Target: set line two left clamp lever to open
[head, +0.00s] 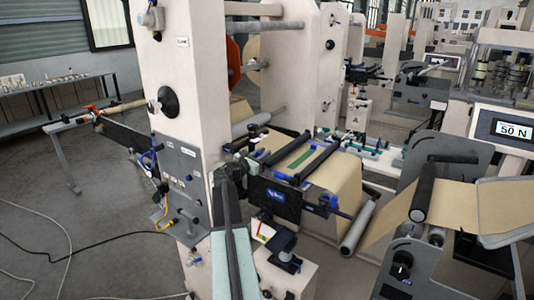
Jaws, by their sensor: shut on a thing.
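The splice table (325,150) has two dark clamp bars across it, the left clamp bar (285,148) and the right clamp bar (308,160). My arm rises from the bottom middle. My gripper (242,168) is at the near left end of the table, beside the cream machine post. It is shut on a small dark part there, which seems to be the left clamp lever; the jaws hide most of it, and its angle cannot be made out. A blue-ended part (329,200) sits at the near right corner.
A grey control plate (180,175) with knobs and a yellow hose is on the post, left of my arm. Brown web and a roller (358,228) hang right of the table. Cables lie on the open floor at left.

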